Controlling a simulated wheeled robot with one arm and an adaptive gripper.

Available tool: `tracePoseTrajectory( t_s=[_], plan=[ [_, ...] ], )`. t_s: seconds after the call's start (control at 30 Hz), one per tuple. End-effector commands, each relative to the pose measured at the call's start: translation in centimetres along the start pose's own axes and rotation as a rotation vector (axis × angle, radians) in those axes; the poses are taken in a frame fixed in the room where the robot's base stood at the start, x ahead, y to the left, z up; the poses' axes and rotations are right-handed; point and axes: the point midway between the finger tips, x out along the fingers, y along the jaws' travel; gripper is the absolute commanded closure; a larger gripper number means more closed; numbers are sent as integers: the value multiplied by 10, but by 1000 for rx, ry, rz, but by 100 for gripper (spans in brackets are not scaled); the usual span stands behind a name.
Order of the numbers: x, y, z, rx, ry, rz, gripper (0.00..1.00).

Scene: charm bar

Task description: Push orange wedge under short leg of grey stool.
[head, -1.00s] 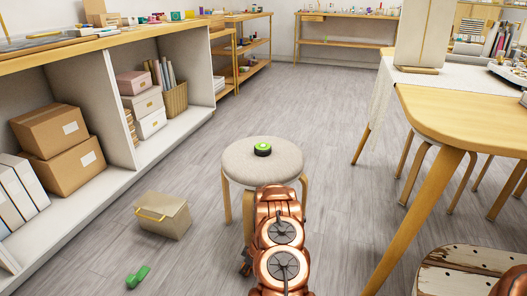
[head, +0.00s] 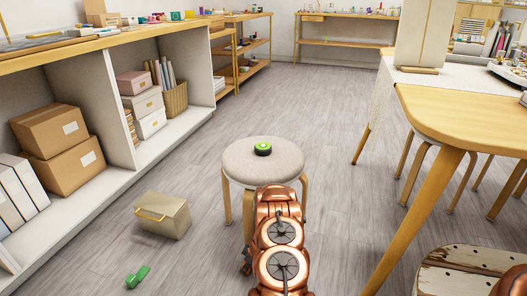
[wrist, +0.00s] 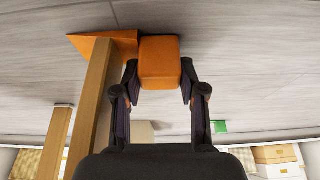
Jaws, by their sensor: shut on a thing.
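The grey stool (head: 262,162) stands upright on the floor in the head view, with a round black and green disc (head: 263,148) on its seat. In the wrist view, which is upside down, the orange wedge (wrist: 160,60) has its block-like end between my fingers. Its tapered part reaches left to the foot of a wooden stool leg (wrist: 95,100), which overlaps it. I cannot tell whether the wedge is under that foot or beside it. My gripper (wrist: 159,75) is shut on the wedge at floor level. In the head view my arm hides the wedge and most of my gripper.
A beige box (head: 164,215) with a yellow handle and a green object (head: 138,276) lie on the floor to the left. Another stool leg (wrist: 52,140) shows in the wrist view. A wooden table (head: 465,115) stands to the right. The floor behind the stool is clear.

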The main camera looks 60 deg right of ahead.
Motion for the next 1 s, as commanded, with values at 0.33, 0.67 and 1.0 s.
tracePoseTrajectory(
  t_s=[0.33,0.67,1.0],
  plan=[
    [0,1,0,0,0,1,45],
    [-1,1,0,1,0,3,30],
    [-2,1,0,1,0,3,30]
  ],
)
